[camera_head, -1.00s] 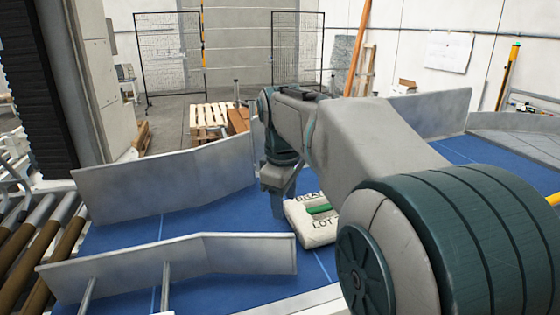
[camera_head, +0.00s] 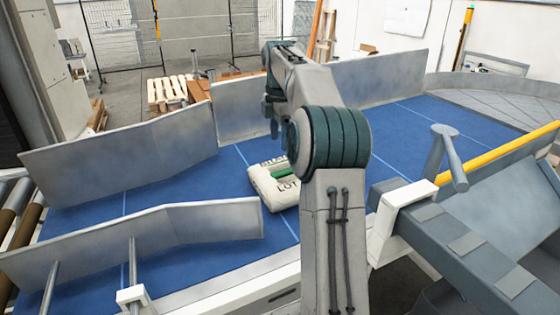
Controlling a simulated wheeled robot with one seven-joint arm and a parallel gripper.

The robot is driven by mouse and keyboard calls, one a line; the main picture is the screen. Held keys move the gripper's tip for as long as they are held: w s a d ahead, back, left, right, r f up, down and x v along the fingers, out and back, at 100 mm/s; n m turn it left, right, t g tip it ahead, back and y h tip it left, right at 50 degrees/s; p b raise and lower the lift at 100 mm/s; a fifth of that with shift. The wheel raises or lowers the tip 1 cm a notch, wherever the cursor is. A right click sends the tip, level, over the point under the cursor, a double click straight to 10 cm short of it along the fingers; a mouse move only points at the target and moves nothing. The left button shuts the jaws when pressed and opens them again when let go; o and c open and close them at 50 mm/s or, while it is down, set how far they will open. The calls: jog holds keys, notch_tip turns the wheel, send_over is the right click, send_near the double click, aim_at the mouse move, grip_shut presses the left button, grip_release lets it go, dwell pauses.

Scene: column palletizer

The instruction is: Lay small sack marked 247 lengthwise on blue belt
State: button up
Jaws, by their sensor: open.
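A small whitish sack (camera_head: 266,190) with a green band and dark print lies flat on the blue belt (camera_head: 190,190). I can read "LOT" on it, but no number shows. Its right end is hidden behind my arm, so I cannot tell how its long side lies against the belt's direction. My gripper (camera_head: 272,128) is raised above and behind the sack, clear of it. It is small and partly hidden in this view; its jaws are open and hold nothing.
Grey guide walls stand on the belt: one at the back left (camera_head: 125,155), one at the front left (camera_head: 150,240) and one at the back right (camera_head: 350,85). A yellow bar (camera_head: 505,150) and grey framework are at the right. The belt's right part is clear.

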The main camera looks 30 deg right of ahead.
aim_at(271, 161)
notch_tip(271, 161, down, 11)
jog(key=shift+r, duration=0.1)
jog(key=shift+c, duration=0.3)
grip_shut()
jog(key=shift+r, duration=0.1)
dwell(1.4)
jog(key=shift+w+r+p, duration=0.15)
jog(key=shift+w+p, duration=0.25)
jog(key=shift+p, duration=0.4)
jog(key=w+p, duration=0.5)
jog(key=p, duration=0.1)
jog(key=shift+w+d, duration=0.3)
jog(key=shift+w, duration=0.45)
